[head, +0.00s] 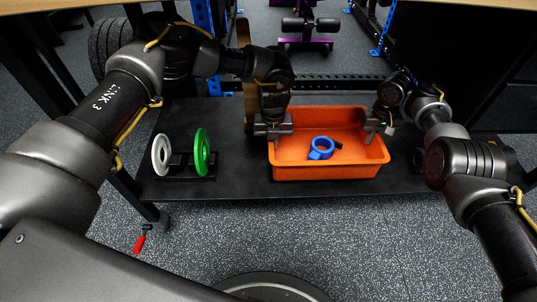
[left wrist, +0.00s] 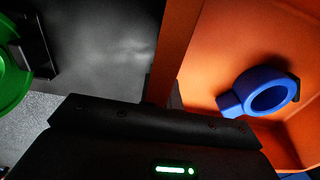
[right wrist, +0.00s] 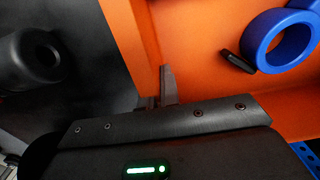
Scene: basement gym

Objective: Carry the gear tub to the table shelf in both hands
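The orange gear tub (head: 325,172) is upright and level over the black table shelf (head: 240,181); I cannot tell whether its base touches the shelf. A blue ring-shaped item (head: 320,148) with a small black part lies inside it. My left gripper (head: 272,127) is shut on the tub's left wall, which runs between its fingers in the left wrist view (left wrist: 163,95). My right gripper (head: 378,122) is shut on the right wall, with one finger inside the tub in the right wrist view (right wrist: 158,95).
A rack with a green plate (head: 201,152) and a white plate (head: 161,154) stands on the shelf left of the tub. A dark rounded object (right wrist: 35,58) lies right of the tub. Table legs flank the shelf. A red-handled part (head: 140,238) hangs at the front left.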

